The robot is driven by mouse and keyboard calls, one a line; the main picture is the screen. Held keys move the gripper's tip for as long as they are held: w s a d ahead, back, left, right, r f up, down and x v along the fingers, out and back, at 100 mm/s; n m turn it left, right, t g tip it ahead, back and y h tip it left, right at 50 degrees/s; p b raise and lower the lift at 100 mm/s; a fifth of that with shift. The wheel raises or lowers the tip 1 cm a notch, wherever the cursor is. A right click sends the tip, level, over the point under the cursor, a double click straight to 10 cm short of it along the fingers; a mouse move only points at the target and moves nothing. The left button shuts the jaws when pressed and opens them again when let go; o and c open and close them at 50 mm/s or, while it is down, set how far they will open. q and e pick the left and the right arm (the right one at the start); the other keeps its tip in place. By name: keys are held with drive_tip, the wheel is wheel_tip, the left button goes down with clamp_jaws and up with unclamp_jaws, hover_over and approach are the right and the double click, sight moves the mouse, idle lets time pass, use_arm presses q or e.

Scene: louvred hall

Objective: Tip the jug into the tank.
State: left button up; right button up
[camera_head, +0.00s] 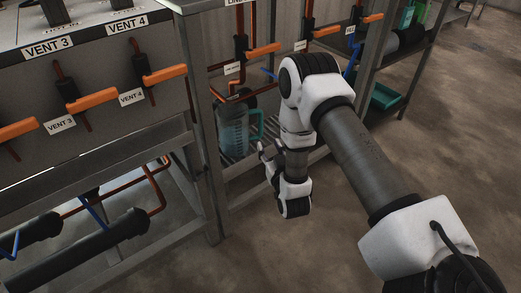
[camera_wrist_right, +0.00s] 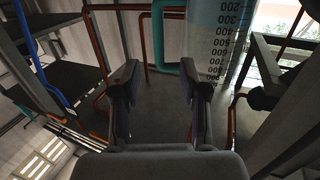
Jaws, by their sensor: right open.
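The jug (camera_head: 233,130) is a clear bluish vessel with a teal handle on its right side. It stands upright on the slatted lower shelf of the metal rack. In the right wrist view the jug (camera_wrist_right: 212,42) shows its volume marks, and its teal handle (camera_wrist_right: 158,38) is ahead of the fingers. My right gripper (camera_head: 268,151) is just right of the jug, near the handle, apart from it. In the wrist view the right gripper (camera_wrist_right: 162,85) is open with nothing between its fingers. My left gripper is out of view. I cannot make out a tank.
A panel with orange valve levers (camera_head: 165,75) stands at the left. The rack's upright post (camera_head: 205,130) is close left of the jug, with pipes behind. A teal tray (camera_head: 385,97) lies on the shelving at right. The concrete floor (camera_head: 270,250) in front is clear.

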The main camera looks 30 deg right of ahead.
sight(261, 125)
drive_tip(key=b+x, duration=0.2)
drive_tip(key=x, duration=0.8)
drive_tip(key=shift+w+d+r, duration=0.15)
drive_tip(key=shift+r, duration=0.05)
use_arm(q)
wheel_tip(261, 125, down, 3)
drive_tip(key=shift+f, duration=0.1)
use_arm(e)
clamp_jaws()
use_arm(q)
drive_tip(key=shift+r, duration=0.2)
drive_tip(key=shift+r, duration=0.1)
use_arm(e)
drive_tip(key=shift+r, duration=0.1)
